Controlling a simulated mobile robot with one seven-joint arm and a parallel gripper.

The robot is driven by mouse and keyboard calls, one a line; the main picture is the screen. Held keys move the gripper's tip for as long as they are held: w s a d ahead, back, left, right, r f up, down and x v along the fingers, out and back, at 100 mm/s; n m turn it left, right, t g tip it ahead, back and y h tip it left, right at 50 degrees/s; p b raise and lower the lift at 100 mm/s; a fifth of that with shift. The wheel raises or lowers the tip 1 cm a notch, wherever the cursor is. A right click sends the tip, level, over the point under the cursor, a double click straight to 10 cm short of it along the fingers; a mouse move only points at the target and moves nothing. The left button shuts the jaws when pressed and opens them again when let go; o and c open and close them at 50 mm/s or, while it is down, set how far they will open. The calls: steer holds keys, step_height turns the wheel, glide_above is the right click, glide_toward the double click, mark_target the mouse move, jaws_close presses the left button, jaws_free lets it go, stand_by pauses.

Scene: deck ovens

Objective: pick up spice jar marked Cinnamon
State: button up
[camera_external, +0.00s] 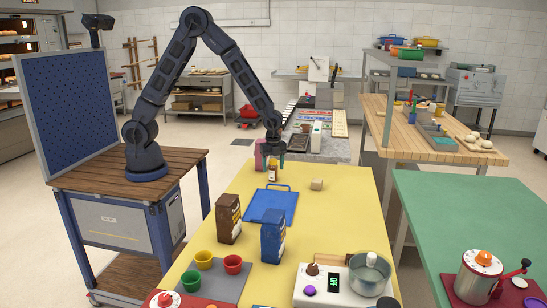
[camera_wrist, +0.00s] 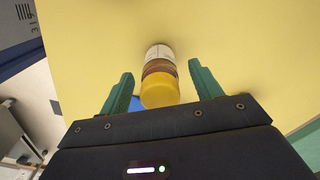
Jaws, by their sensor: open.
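A small jar (camera_external: 273,172) with a pale label, brown contents and a yellow lid stands on the yellow table (camera_external: 330,215), towards its far end. It also shows in the wrist view (camera_wrist: 159,72), its lid nearest to me; no name on it is legible. My gripper (camera_external: 272,157) points down over the jar. In the wrist view its two green fingers (camera_wrist: 161,80) are open, one on each side of the jar, with gaps between them and it.
A brown bag (camera_external: 228,218) and a blue bag (camera_external: 272,238) stand nearer the front. A pinkish item (camera_external: 259,157) is just left of my gripper.

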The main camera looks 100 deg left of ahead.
steer(key=shift+f, duration=0.75)
steer(key=c, duration=1.1)
steer(key=shift+r, duration=0.2)
